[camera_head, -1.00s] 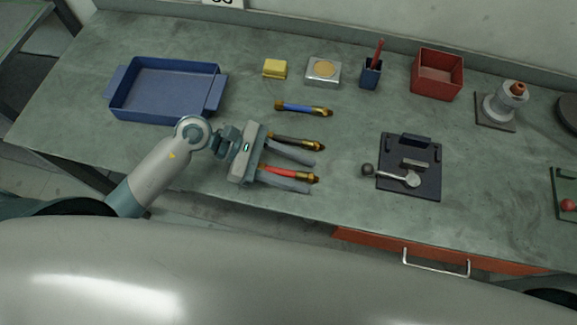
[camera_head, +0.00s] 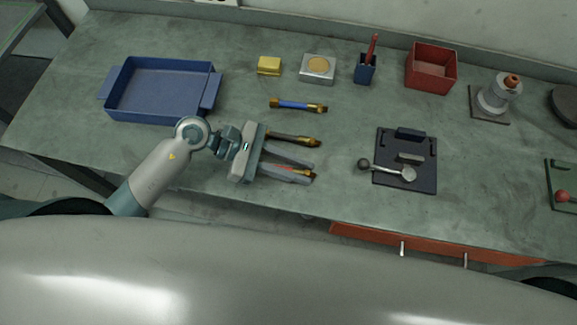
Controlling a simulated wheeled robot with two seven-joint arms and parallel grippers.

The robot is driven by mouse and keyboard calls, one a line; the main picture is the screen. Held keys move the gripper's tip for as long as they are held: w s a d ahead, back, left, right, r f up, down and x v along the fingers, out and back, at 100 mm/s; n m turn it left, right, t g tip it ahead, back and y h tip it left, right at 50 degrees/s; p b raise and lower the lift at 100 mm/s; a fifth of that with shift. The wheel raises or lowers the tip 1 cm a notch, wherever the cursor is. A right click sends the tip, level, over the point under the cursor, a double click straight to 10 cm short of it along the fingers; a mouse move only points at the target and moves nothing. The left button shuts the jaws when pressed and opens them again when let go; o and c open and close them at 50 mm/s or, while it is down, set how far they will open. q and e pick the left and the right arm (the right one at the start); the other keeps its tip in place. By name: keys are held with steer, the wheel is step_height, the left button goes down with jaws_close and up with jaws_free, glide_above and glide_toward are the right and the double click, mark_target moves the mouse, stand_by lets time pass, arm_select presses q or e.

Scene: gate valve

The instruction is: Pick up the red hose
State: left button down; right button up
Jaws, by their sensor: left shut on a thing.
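The red hose (camera_head: 289,168) has brass end fittings and lies near the front edge of the workbench. My left gripper (camera_head: 296,172) comes in from the left and is shut on the red hose. Its two grey fingers lie along both sides of the hose and hide most of it; a strip of red and the brass end at the right still show. A dark hose (camera_head: 290,139) with brass ends lies just behind the gripper, its left end partly hidden. A blue hose (camera_head: 298,105) lies farther back. My right gripper is not in view.
A blue tray (camera_head: 161,117) stands at the left. A yellow block (camera_head: 269,66), a metal box (camera_head: 318,69), a blue holder (camera_head: 365,73) and a red bin (camera_head: 431,70) stand along the back. A dark plate with a lever (camera_head: 420,181) lies to the right.

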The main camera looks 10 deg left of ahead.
arm_select(q)
steer(key=shift+r, duration=0.1)
steer(key=shift+r+b, duration=0.45)
steer(key=shift+r, duration=0.4)
steer(key=shift+s+d+r+b, duration=0.15)
steer(key=shift+r+b, duration=0.1)
steer(key=shift+r, duration=0.35)
steer(key=shift+s+a+r+b, duration=0.15)
steer(key=shift+r+b, duration=0.1)
steer(key=shift+r, duration=0.35)
steer(key=s+d+r+p, duration=0.4)
steer(key=s+r, duration=0.3)
steer(key=s, duration=0.3)
steer(key=shift+d+p, duration=0.2)
steer(key=shift+p, duration=0.15)
steer(key=shift+s+f, duration=0.1)
